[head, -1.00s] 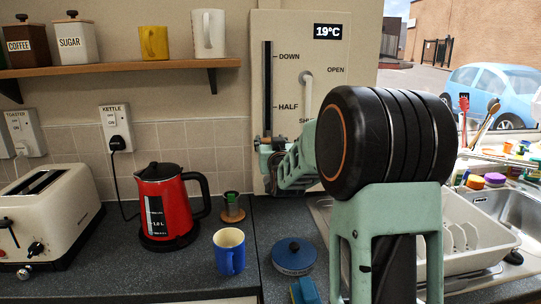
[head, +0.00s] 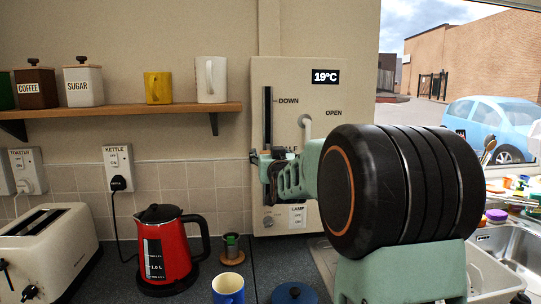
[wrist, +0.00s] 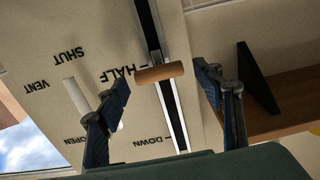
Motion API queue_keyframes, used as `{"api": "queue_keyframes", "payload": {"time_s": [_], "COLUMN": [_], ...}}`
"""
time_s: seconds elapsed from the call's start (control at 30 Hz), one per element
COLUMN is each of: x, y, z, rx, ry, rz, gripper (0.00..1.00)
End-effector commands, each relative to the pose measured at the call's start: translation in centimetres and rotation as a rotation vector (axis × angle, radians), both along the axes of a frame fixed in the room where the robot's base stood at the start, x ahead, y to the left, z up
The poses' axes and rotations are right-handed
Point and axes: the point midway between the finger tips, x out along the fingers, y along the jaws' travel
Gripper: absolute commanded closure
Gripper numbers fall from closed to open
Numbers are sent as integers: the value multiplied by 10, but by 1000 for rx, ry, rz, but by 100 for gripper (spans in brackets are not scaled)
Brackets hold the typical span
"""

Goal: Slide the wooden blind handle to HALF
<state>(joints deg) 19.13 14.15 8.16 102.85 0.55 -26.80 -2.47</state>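The wooden blind handle (wrist: 160,72) is a short light-brown bar across a dark vertical slot (wrist: 158,30) in the beige panel (head: 350,95). In the wrist view, which shows the panel upside down, the handle sits level with the HALF label (wrist: 125,74), above DOWN in that picture. My gripper (wrist: 163,74) is open, one finger beyond each end of the handle, with small gaps showing. In the head view my gripper (head: 266,157) is at the slot beside the partly covered HALF label, and it mostly hides the handle.
A white OPEN/SHUT lever (wrist: 76,97) stands near the left finger in the wrist view. A wooden shelf (head: 130,115) with mugs and jars is left of the panel. A red kettle (head: 166,250) and blue mug (head: 228,288) stand below on the worktop.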

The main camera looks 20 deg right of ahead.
Motion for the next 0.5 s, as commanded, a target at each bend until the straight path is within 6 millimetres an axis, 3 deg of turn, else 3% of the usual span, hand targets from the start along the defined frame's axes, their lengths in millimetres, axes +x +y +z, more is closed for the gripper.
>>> {"api": "queue_keyframes", "payload": {"time_s": [0.27,0.5], "x": [-4,-37], "y": [1,7], "z": [1,1], "rx": [-1,-1], "ry": [-2,-1], "rz": [0,0], "gripper": [39,39]}}
